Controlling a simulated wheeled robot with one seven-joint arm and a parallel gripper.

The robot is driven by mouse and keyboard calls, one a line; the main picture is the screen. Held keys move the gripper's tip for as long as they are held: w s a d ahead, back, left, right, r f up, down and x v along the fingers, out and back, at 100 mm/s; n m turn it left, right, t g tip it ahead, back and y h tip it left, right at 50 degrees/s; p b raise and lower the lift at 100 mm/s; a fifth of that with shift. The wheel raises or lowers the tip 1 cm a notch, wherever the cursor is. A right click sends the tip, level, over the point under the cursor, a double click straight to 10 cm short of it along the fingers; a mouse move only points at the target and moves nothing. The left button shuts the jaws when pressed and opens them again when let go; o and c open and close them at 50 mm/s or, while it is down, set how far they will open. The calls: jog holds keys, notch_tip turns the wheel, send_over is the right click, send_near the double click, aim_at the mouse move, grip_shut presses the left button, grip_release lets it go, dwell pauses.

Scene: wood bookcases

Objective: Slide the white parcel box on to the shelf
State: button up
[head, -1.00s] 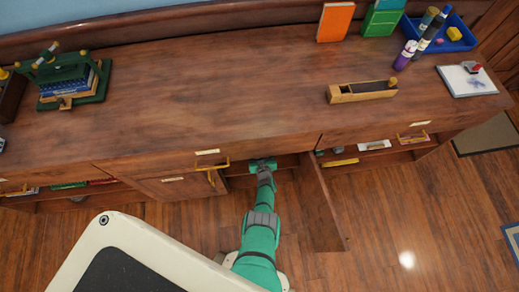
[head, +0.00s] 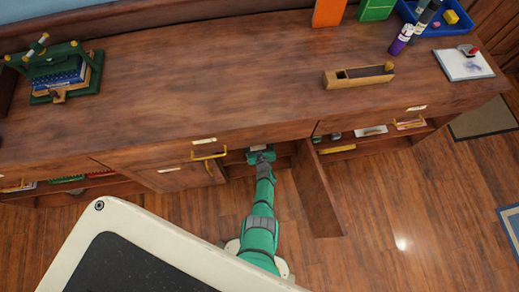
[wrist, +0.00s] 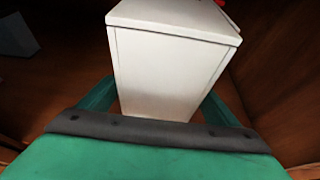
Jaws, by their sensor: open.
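The white parcel box (wrist: 168,75) stands upright inside the cupboard in the wrist view, with its lid edge at the top. My gripper (wrist: 160,95) is open, with one green finger low on each side of the box. The palm is close to the box's near face. I cannot tell whether the fingers touch its sides. In the head view my gripper (head: 261,155) reaches into the open compartment under the desk top, and the overhang hides most of what is inside. The shelf cannot be told apart with certainty.
The open cupboard door (head: 316,190) stands out to the right of my arm. The wooden desk top (head: 200,95) overhangs the compartment. A brass handle (head: 209,156) is just left of my gripper. A grey object (wrist: 18,35) lies at the left inside the cupboard.

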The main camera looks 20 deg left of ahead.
jog(key=v, duration=0.9)
jog(key=shift+a+r, duration=0.1)
jog(key=shift+a, duration=0.05)
dwell(0.5)
jog(key=s+d+r+m+t+h, duration=0.2)
jog(key=s+d+r+m, duration=0.3)
jog(key=s+r+m, duration=0.5)
jog(key=s+d+r+m+t+h, duration=0.2)
jog(key=s+d+r+m, duration=0.5)
jog(key=m, duration=0.5)
jog(key=s+d+r+m+h, duration=0.1)
jog(key=s+d+r+m, duration=0.1)
jog(key=s+r+m, duration=0.2)
jog(key=s+d+r+m+h, duration=0.1)
jog(key=s+r+m, duration=0.3)
jog(key=r+m, duration=0.6)
jog(key=s+d+r+m+h, duration=0.1)
jog(key=s+d+r+m, duration=0.3)
jog(key=r, duration=0.6)
jog(key=s+m, duration=0.1)
jog(key=m, duration=0.1)
jog(key=shift+m+h, duration=0.3)
jog(key=shift+m, duration=0.1)
